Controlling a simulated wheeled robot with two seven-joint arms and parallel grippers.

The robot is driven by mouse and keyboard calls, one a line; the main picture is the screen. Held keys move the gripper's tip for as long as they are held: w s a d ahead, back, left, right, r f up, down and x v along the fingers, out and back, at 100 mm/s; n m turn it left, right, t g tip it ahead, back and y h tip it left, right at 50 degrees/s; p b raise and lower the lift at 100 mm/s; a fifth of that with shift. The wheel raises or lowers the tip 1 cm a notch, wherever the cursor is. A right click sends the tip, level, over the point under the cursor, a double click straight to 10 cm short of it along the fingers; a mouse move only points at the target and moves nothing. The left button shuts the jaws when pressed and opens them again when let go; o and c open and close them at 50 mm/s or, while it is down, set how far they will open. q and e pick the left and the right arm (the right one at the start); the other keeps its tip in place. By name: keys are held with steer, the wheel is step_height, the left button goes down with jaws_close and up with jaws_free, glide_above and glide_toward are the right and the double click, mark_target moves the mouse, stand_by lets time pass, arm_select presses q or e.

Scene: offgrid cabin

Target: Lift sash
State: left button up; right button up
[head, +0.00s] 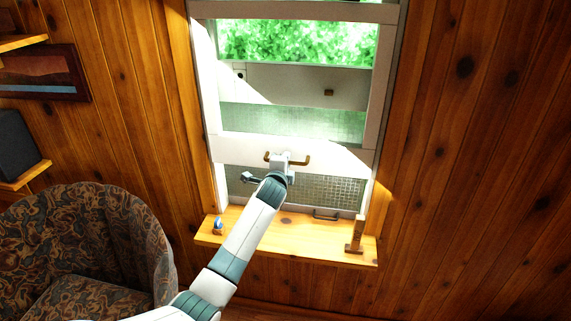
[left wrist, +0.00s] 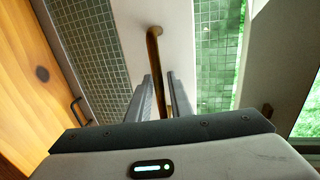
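The white window sash's bottom rail (head: 235,150) stands above the sill with mesh screen below it. A brass bar handle (head: 302,161) is on the rail, and it also shows in the left wrist view (left wrist: 153,52). My left gripper (head: 281,158) is at the handle, hiding its middle in the head view. In the left wrist view its two fingers (left wrist: 161,90) lie closely on either side of the bar and look shut on it; any small gap is hard to judge. My right gripper is not in view.
The wooden sill (head: 290,236) holds a small blue-topped object (head: 218,225) at left and a wooden prop (head: 356,235) at right. A dark pull (head: 326,216) sits low on the screen frame. A patterned armchair (head: 90,225) stands at left.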

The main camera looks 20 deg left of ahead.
arm_select(q)
steer(key=shift+o, duration=0.5)
steer(key=shift+s, duration=0.2)
steer(key=shift+s+d, duration=0.1)
steer(key=shift+s, duration=0.1)
steer(key=b+v, duration=0.4)
steer(key=v, duration=1.2)
steer(key=shift+s+r+b, duration=0.2)
steer(key=shift+s+b, duration=0.1)
steer(key=shift+b, duration=0.05)
steer(key=shift+f, duration=0.15)
